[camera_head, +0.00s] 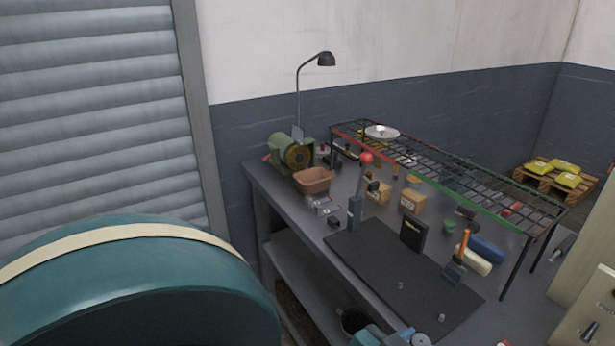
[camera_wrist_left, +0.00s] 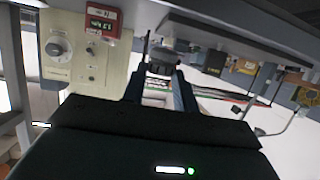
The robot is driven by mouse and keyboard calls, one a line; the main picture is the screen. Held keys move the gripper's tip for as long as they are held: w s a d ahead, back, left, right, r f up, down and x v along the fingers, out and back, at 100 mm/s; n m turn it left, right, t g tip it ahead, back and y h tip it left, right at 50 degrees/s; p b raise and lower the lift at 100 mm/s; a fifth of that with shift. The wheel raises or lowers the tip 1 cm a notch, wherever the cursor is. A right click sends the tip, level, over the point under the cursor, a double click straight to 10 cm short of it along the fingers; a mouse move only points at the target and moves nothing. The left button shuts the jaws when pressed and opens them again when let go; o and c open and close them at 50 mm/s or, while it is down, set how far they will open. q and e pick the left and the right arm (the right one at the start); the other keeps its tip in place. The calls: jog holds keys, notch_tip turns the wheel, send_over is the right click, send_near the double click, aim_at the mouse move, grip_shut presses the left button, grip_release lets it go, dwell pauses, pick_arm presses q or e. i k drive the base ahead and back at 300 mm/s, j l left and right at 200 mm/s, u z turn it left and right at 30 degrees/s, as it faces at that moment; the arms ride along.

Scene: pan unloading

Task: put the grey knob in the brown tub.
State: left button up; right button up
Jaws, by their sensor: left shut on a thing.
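The brown tub (camera_head: 313,181) stands at the back left of the workbench in the head view, beside a green grinder; its inside is barely visible. My left gripper (camera_wrist_left: 160,75) shows in the left wrist view, its two dark fingers close together at the tips. It is shut on a small grey thing (camera_wrist_left: 160,69) that appears to be the grey knob, but blur and the fingers hide its shape. The tub is not recognisable in the wrist view. My right gripper is not in view.
A dark mat (camera_head: 365,262) on the bench (camera_head: 281,212) carries small grey pieces (camera_head: 401,286). A wire rack (camera_head: 440,168) spans the back of the bench. A lamp (camera_head: 325,60) and the grinder (camera_head: 290,150) stand near the tub. A cream control panel (camera_wrist_left: 75,75) is close by in the wrist view.

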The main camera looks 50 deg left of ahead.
aim_at(315, 190)
jog(key=i+j, duration=0.1)
jog(key=j, duration=0.5)
jog(key=i+j, duration=0.1)
jog(key=j, duration=0.55)
jog(key=i+j, duration=0.1)
jog(key=j, duration=0.5)
